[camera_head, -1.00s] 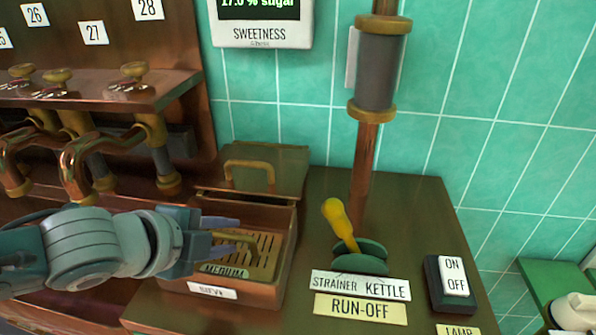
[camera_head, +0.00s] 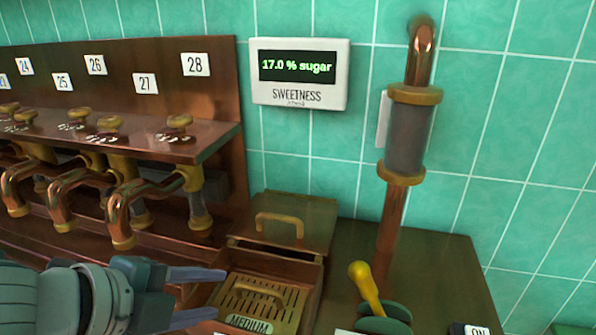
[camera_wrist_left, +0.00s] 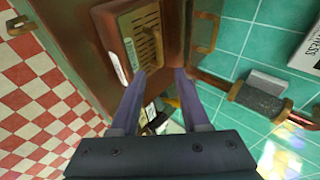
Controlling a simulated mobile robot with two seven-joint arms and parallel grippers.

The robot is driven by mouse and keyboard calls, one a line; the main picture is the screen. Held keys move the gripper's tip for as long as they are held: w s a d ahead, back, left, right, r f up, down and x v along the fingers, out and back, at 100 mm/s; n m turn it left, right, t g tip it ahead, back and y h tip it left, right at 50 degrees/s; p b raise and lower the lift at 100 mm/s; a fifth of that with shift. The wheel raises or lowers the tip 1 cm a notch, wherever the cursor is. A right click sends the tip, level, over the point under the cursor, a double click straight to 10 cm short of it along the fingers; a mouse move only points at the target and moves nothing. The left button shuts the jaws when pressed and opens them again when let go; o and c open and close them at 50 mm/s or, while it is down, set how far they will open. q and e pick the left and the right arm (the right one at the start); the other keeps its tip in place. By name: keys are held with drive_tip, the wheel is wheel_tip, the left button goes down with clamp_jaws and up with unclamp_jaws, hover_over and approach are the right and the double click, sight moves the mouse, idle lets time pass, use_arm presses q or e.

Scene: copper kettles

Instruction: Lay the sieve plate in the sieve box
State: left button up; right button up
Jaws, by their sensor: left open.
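The slotted brass sieve plate (camera_head: 240,303), marked MEDIUM, lies inside the copper sieve box (camera_head: 316,298), within its walls. I cannot tell whether it sits fully flat. Its raised handle (camera_head: 262,290) is free of my fingers. My left gripper (camera_head: 219,295) is open and empty, at the left side of the box, apart from the handle. In the left wrist view the two open fingers (camera_wrist_left: 160,76) point toward the box, and the slotted plate (camera_wrist_left: 146,40) shows beyond them. My right gripper is not in view.
The box's lid (camera_head: 310,215) with its brass handle stands behind the box. Copper taps (camera_head: 125,205) line the left. A vertical pipe with a grey sleeve (camera_head: 408,135) and a yellow-handled lever (camera_head: 365,285) stand to the right. A sweetness display (camera_head: 298,75) hangs on the tiled wall.

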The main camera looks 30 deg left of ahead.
use_arm(q)
drive_tip(key=s+d+r+n+g, duration=0.2)
drive_tip(key=s+d+n+g, duration=0.1)
drive_tip(key=s+n, duration=0.3)
drive_tip(key=s+d+r+n+g, duration=0.2)
drive_tip(key=s+d+n+g, duration=0.1)
drive_tip(key=s+n, duration=0.4)
drive_tip(key=shift+d+n+y, duration=0.4)
drive_tip(key=shift+d+n, duration=0.15)
drive_tip(key=shift+n, duration=0.25)
drive_tip(key=shift+f, duration=0.1)
drive_tip(key=shift+c, duration=0.4)
